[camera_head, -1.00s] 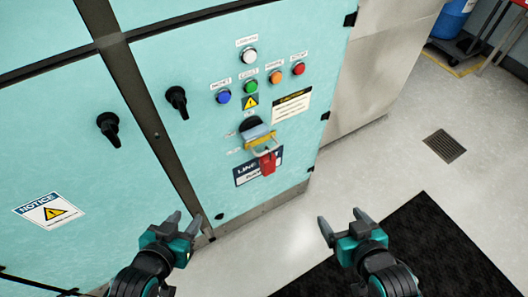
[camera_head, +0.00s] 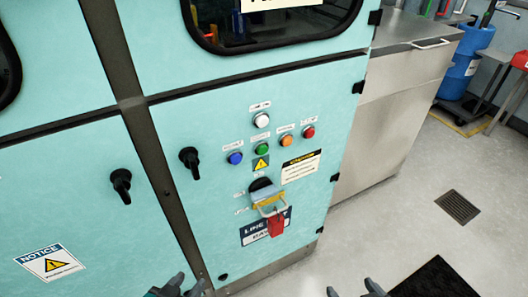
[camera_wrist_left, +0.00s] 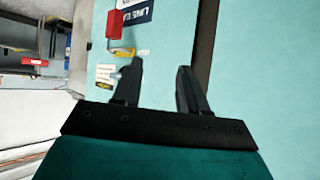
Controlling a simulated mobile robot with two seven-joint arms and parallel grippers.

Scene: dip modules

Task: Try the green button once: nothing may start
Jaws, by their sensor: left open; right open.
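The green button (camera_head: 262,149) is on the turquoise cabinet panel (camera_head: 222,225) in the head view, in a row with a blue button (camera_head: 235,158), an orange one (camera_head: 286,140) and a red one (camera_head: 308,132). A white button or lamp (camera_head: 261,120) sits above them. Below is a switch with a yellow part (camera_head: 268,199) and a red padlock (camera_head: 276,226). My left gripper (camera_head: 185,285) is open and empty at the bottom edge, well below the buttons; the left wrist view shows its spread fingers (camera_wrist_left: 160,88). My right gripper (camera_head: 352,290) is open, mostly cut off at the bottom.
Two black handles (camera_head: 120,186) (camera_head: 189,162) stick out of the cabinet left of the buttons. A dark window (camera_head: 225,25) is above. A steel cabinet (camera_head: 385,110) stands to the right, with a blue drum (camera_head: 463,68) beyond.

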